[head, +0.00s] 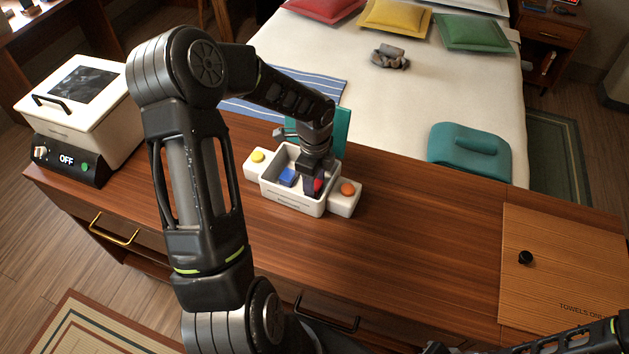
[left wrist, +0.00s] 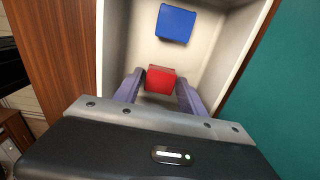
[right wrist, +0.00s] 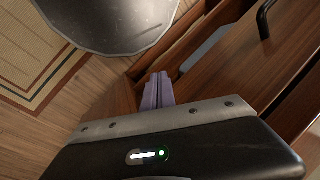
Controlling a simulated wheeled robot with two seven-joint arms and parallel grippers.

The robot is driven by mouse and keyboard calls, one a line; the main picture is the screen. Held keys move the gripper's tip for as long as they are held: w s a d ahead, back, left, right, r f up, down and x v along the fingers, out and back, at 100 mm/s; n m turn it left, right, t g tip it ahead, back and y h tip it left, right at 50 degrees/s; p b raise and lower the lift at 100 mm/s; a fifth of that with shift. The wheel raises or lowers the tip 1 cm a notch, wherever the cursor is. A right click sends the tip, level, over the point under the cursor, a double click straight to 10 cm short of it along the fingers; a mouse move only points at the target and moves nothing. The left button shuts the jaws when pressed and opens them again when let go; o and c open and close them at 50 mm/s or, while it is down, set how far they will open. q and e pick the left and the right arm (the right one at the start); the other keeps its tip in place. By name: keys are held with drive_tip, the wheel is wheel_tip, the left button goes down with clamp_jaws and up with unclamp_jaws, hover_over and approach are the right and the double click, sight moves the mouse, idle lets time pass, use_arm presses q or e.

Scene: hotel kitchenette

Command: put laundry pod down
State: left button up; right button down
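A small red cube (left wrist: 160,79) and a blue cube (left wrist: 175,23) are in a white open bin (left wrist: 115,35); either may be the laundry pod. In the head view, the bin (head: 290,200) stands on the wooden counter with the blue cube (head: 287,177) inside. My left gripper (head: 316,190) reaches down into the bin from above. In the left wrist view, its fingers (left wrist: 160,88) are apart on either side of the red cube, with a slight gap at the left. My right gripper (right wrist: 158,90) is shut and empty, low in front of the drawers.
White side blocks with a yellow button (head: 257,156) and an orange button (head: 348,188) flank the bin. A teal panel (head: 333,128) stands behind it. A white appliance reading OFF (head: 80,110) is at left, a wooden lid (head: 565,265) at right.

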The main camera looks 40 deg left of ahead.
use_arm(q)
drive_tip(key=shift+o, duration=1.2)
drive_tip(key=shift+r, duration=0.1)
wheel_tip(320, 180, up, 12)
drive_tip(key=shift+b, duration=0.4)
drive_tip(key=shift+d, duration=0.1)
